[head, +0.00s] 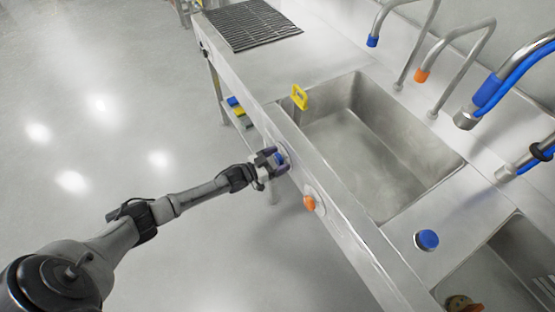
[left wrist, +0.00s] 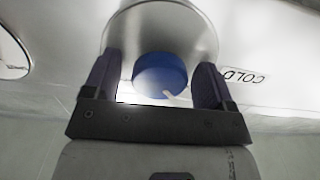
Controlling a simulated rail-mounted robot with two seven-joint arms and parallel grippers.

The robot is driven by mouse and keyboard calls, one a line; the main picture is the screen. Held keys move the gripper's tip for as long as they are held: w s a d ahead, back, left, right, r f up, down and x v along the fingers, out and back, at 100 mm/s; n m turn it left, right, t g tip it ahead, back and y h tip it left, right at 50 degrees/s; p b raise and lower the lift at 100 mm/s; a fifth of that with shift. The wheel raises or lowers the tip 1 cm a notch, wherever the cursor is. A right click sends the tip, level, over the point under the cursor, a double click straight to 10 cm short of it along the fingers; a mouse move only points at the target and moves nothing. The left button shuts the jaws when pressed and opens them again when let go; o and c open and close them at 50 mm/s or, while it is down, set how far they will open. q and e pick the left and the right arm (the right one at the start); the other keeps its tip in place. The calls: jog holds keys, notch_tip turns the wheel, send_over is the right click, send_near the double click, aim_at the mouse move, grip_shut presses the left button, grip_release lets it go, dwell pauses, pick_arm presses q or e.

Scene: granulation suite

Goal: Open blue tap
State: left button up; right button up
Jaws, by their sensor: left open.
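The blue tap knob (left wrist: 160,76) sits on a round metal plate (left wrist: 196,26) on the sink's front panel, with a "COLD" label (left wrist: 243,76) beside it. A small white mark shows on the knob's face. My left gripper (left wrist: 158,82) is open, with one dark finger on each side of the knob; I cannot tell whether they touch it. In the head view my left gripper (head: 276,161) is at the front panel, and only a little blue of the knob shows between the fingers. My right gripper is not in view.
An orange knob (head: 309,202) is on the same front panel, to the right. The steel sink basin (head: 335,128) lies behind, with a yellow tag (head: 299,97) at its rim. A blue-tipped spout (head: 372,41) and an orange-tipped spout (head: 421,75) stand behind. The floor at left is clear.

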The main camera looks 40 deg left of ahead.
pick_arm(q)
jog(key=c, duration=0.9)
